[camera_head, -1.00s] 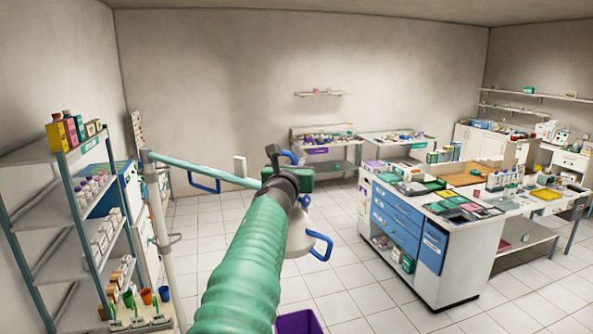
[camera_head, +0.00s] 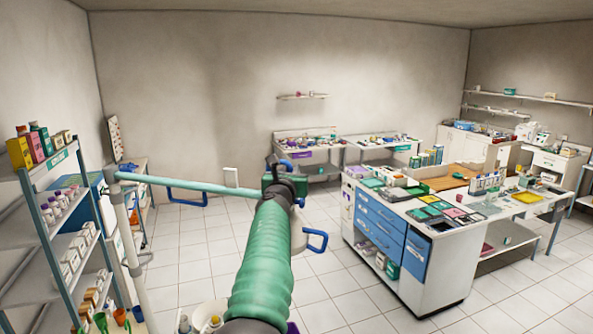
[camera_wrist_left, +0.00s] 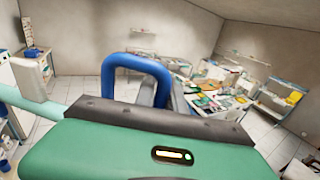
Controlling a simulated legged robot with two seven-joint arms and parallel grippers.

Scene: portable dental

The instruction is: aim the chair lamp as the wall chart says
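The chair lamp hangs on a teal bar (camera_head: 190,181) from a white pole (camera_head: 128,235) at the left. Its pale head (camera_head: 298,235) is mostly hidden behind my green-sleeved left arm; a blue side handle (camera_head: 318,240) sticks out to the right. My left gripper (camera_head: 285,172) is at the lamp head. In the left wrist view, another blue handle loop (camera_wrist_left: 137,61) stands in front of the gripper, and the grey fingers (camera_wrist_left: 165,92) appear closed around its right leg. A white board with small marks (camera_head: 115,138), possibly the wall chart, hangs on the left wall, too oblique to read.
A shelf rack (camera_head: 50,212) with boxes and bottles stands at the left. A white island with blue drawers (camera_head: 380,218) stands at the right, its top crowded. Side tables (camera_head: 308,152) line the back wall. Tiled floor (camera_head: 205,240) is open between rack and island.

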